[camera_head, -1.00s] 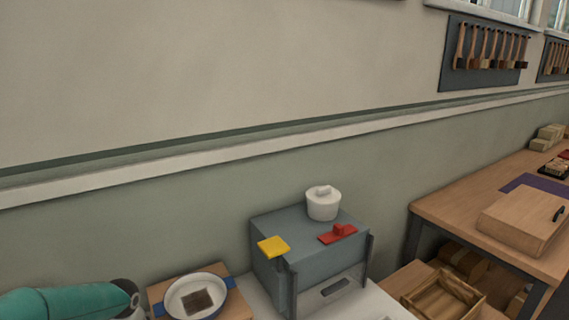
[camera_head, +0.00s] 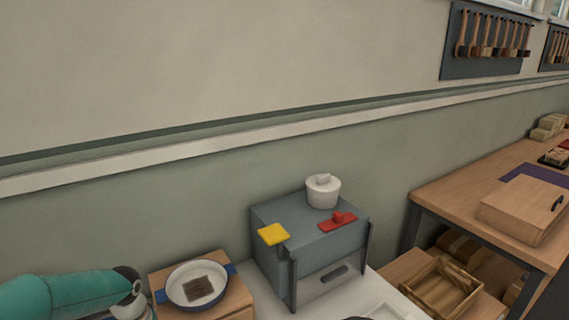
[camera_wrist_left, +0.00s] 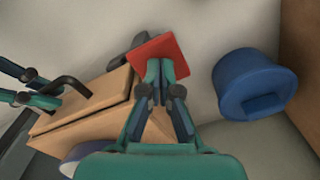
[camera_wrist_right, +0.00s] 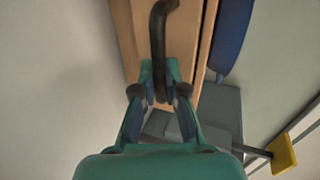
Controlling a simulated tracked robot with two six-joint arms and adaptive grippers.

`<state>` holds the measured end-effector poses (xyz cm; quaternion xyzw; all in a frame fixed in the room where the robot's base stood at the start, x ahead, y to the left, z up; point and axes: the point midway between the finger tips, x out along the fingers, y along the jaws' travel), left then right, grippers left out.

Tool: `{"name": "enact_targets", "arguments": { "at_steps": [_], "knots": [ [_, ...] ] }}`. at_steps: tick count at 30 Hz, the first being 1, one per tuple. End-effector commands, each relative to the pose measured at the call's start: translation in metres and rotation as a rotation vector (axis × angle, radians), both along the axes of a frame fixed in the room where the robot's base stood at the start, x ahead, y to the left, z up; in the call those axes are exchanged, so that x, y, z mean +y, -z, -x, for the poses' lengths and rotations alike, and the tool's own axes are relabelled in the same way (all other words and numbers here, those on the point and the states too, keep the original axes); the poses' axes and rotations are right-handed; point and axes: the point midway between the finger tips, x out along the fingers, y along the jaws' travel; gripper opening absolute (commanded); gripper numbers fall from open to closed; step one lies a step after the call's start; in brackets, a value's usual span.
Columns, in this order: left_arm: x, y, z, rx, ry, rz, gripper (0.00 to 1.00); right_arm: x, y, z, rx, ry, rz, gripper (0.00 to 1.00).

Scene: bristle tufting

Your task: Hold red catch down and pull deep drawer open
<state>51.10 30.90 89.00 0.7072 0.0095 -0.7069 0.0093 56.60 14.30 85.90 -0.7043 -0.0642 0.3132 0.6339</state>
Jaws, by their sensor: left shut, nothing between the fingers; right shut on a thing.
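The red catch, a square red pad (camera_wrist_left: 155,47), shows in the left wrist view beside a wooden box. My left gripper (camera_wrist_left: 164,66) is shut and empty, its fingertips at the pad; whether they press it is unclear. The deep drawer seems to be the wooden box (camera_wrist_left: 75,125), with a dark seam near its handle side. My right gripper (camera_wrist_right: 160,72) is shut on a dark bent handle (camera_wrist_right: 158,28) on the wooden front (camera_wrist_right: 188,45). That handle also shows in the left wrist view (camera_wrist_left: 70,84). I cannot tell how far the drawer is open.
In the head view, a bowl (camera_head: 180,272) sits on a wooden top (camera_head: 240,296). Beside it stands a grey cabinet (camera_head: 290,215) bearing a yellow tab (camera_head: 273,235), a red piece (camera_head: 338,222) and a white pot (camera_head: 323,190). A blue cylinder (camera_wrist_left: 252,85) lies near my left gripper.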

Motion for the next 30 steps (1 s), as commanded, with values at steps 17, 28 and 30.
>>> {"name": "enact_targets", "arguments": {
  "at_steps": [17,28,30],
  "knots": [
    [0.0,0.001,0.001,0.003,0.0,0.0,0.0,-0.013,0.004,0.022,0.01,-0.001,0.005,0.0],
    [0.0,0.001,0.001,0.002,0.0,0.0,0.0,-0.021,0.005,0.035,0.012,-0.001,0.006,0.0],
    [0.0,0.001,0.001,0.002,0.0,0.0,0.0,-0.022,0.005,0.036,0.013,-0.001,0.006,0.0]
  ]
}}
